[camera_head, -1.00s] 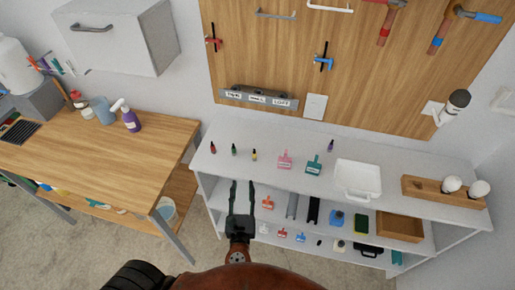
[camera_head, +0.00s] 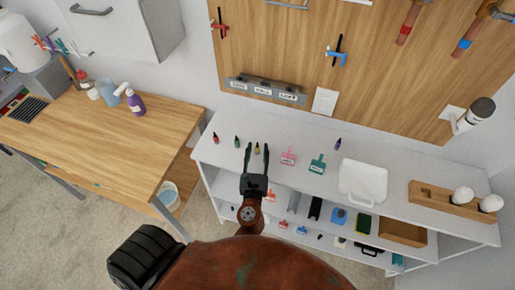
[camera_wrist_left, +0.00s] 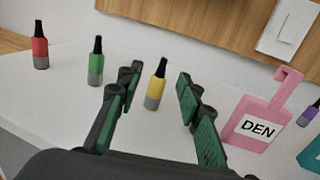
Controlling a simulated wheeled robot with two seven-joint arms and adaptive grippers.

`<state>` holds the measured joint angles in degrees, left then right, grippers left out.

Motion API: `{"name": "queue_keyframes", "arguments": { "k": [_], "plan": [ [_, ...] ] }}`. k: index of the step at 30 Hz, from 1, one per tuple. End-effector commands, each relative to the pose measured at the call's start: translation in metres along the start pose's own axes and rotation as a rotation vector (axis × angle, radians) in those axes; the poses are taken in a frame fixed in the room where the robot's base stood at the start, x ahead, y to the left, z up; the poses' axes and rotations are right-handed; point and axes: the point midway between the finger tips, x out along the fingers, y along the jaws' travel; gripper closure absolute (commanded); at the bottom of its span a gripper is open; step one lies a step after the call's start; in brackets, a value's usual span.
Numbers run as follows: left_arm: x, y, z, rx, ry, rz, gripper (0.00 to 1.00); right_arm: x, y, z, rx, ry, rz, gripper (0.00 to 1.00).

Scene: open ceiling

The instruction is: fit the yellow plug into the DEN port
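The yellow plug (camera_head: 257,149), with a black tip and grey base, stands upright on the white shelf unit's top; it also shows in the left wrist view (camera_wrist_left: 157,88). My left gripper (camera_head: 257,151) is open with its green-padded fingers (camera_wrist_left: 157,80) pointing at the plug. The plug appears between the fingertips, apparently just beyond them and untouched. The port strip (camera_head: 266,89) is on the wooden wall board, with three labelled ports; its leftmost label is blurred, and the others look like HALL and LOFT. My right gripper is not in view.
A red plug (camera_wrist_left: 40,45) and a green plug (camera_wrist_left: 96,62) stand to the left. A pink tag (camera_wrist_left: 262,122) reading DEN lies close right of the fingers, and a teal tag (camera_head: 317,164) is farther right.

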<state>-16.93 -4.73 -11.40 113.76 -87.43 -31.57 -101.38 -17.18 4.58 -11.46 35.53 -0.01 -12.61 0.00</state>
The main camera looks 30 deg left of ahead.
Motion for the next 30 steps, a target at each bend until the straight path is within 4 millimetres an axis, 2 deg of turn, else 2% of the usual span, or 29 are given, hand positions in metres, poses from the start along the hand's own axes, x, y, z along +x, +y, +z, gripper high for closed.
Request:
{"name": "queue_keyframes", "arguments": {
  "k": [3, 11, 26, 30],
  "plan": [
    [0.0124, 0.0003, -0.0010, 0.001, 0.001, 0.000, 0.66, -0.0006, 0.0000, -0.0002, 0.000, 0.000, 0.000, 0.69],
    [0.0155, 0.0009, -0.0023, 0.001, 0.003, 0.000, 0.66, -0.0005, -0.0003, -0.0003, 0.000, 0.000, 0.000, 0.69],
    [0.0152, 0.0010, -0.0021, 0.001, 0.002, 0.001, 0.99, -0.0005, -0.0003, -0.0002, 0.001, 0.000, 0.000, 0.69],
    [0.0152, 0.0009, -0.0020, 0.001, 0.002, 0.001, 1.00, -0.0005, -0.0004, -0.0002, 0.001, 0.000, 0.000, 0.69]
  ]
}}
